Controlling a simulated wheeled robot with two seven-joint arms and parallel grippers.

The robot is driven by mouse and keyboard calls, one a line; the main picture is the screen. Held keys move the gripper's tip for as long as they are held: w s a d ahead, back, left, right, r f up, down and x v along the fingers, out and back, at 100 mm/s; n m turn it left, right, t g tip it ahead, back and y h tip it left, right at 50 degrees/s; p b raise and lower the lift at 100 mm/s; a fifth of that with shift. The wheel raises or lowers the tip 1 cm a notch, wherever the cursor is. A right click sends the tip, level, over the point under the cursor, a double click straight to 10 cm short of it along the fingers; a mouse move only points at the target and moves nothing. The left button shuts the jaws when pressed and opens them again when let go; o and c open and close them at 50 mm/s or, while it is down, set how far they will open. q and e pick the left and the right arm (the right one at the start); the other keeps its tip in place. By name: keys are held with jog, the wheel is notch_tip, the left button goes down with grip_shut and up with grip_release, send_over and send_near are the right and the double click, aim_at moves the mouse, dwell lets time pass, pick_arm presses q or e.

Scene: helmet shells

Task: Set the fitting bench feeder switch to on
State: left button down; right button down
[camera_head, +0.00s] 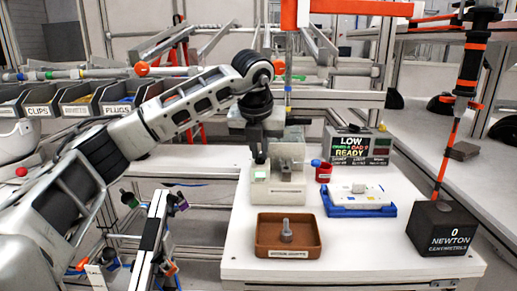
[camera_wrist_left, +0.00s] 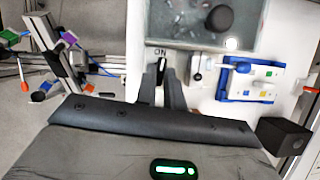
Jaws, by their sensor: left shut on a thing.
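The fitting bench feeder (camera_head: 277,193) is a pale box with a clear top, standing on the white bench. My left gripper (camera_head: 260,155) reaches down at its back left. In the left wrist view the feeder's clear hopper (camera_wrist_left: 203,22) is at the top. The small dark switch lever (camera_wrist_left: 161,68) sits below the label, between the fingertips of my left gripper (camera_wrist_left: 161,82). The fingers are shut on the lever, and partly hide it. My right gripper is in neither view.
A brown tray (camera_head: 262,250) stands in front of the feeder. A display (camera_head: 355,146) reads "LOW" and "READY". A black torque box (camera_head: 443,230) stands at the right edge.

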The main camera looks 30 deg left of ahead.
pick_arm(q)
jog(key=shift+n, duration=0.6)
jog(key=shift+w+n+y, duration=0.1)
jog(key=shift+n+y, duration=0.2)
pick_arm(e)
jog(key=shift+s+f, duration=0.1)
pick_arm(q)
jog(key=c, duration=1.8)
grip_release()
jog(key=shift+d+r, duration=0.15)
jog(key=shift+r, duration=0.4)
jog(key=p+v, duration=0.1)
jog(key=v, duration=1.4)
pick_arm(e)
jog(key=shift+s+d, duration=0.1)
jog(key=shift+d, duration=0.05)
